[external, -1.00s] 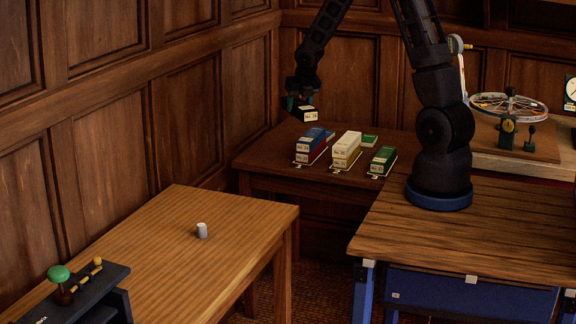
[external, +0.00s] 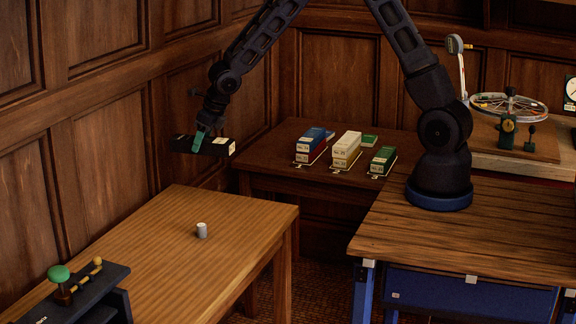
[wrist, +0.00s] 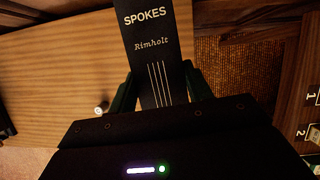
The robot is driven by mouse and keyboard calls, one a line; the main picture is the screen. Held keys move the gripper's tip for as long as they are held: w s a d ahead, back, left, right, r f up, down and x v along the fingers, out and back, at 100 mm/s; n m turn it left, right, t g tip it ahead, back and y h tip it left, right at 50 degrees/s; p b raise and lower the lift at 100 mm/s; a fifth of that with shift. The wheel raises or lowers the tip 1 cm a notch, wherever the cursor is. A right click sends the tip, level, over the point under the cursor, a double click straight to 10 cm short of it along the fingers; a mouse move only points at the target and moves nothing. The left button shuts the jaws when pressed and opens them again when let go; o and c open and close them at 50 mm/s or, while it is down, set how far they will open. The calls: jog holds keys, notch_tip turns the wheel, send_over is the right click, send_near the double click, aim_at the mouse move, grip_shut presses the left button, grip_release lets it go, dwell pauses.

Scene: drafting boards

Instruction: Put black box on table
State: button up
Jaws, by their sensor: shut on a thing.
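My gripper (external: 208,135) is shut on a long black box (external: 218,149) and holds it in the air, roughly level, above and behind the far left part of the light wooden table (external: 150,235). The box has a pale label on its right end. In the wrist view the black box (wrist: 152,50) shows the words "SPOKES" and "Rimholt" and thin white lines, with green fingers on both sides. The wooden table (wrist: 60,70) lies below it in that view.
A small grey-white cylinder (external: 202,230) stands on the light table. A dark device with a green knob (external: 58,273) sits at its near left end. Blue, cream and green boxes (external: 345,149) stand on the darker back table (external: 265,165). Much of the light table is bare.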

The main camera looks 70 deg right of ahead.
jog(key=s+a+r+n+y, duration=0.1)
jog(key=s+a+n, duration=0.2)
jog(key=a, duration=0.9)
jog(key=s+a+r+n+g+y, duration=0.1)
jog(key=s+a+r+n, duration=0.1)
jog(key=a, duration=1)
jog(key=s+a+r+n+y, duration=0.1)
jog(key=s+a+n, duration=0.2)
jog(key=a, duration=0.9)
notch_tip(320, 180, down, 20)
jog(key=shift+a+r, duration=0.15)
jog(key=shift+r, duration=0.05)
jog(key=o, duration=1.1)
jog(key=shift+f, duration=0.1)
jog(key=shift+o, duration=0.2)
jog(key=v, duration=1.2)
jog(key=shift+r, duration=0.2)
